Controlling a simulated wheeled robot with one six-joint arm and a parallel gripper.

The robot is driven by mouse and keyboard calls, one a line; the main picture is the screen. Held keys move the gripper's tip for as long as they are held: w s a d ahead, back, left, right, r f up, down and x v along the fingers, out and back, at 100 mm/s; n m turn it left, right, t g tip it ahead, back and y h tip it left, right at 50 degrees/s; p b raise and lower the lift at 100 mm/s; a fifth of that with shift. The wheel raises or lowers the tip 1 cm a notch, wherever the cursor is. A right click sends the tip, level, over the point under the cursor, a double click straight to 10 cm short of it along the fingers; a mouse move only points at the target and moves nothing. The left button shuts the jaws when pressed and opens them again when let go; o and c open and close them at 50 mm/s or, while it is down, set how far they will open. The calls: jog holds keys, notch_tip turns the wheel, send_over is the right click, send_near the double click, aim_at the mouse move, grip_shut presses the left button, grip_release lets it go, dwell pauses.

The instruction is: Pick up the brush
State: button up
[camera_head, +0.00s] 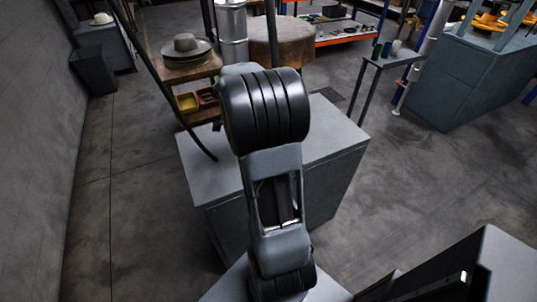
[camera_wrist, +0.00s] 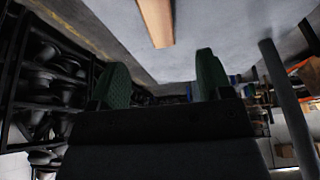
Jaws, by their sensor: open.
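In the wrist view, a light-brown wooden bar (camera_wrist: 157,20), which looks like the brush or its handle, lies against a grey surface and is cut off by the top edge of the picture. No bristles show. My gripper (camera_wrist: 162,65) is open and empty, its two dark green fingers wide apart. The bar's near end is just beyond the gap between them, apart from both. In the head view my arm hides the gripper, and I cannot make out a brush there.
A grey cabinet (camera_head: 198,174) stands under my arm. A metal drum (camera_head: 232,28) and a round brown block (camera_head: 284,42) are near.

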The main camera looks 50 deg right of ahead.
jog(key=x, duration=1.1)
jog(key=shift+a+f, duration=0.1)
jog(key=shift+a, duration=0.05)
jog(key=c, duration=1)
jog(key=shift+c, duration=0.2)
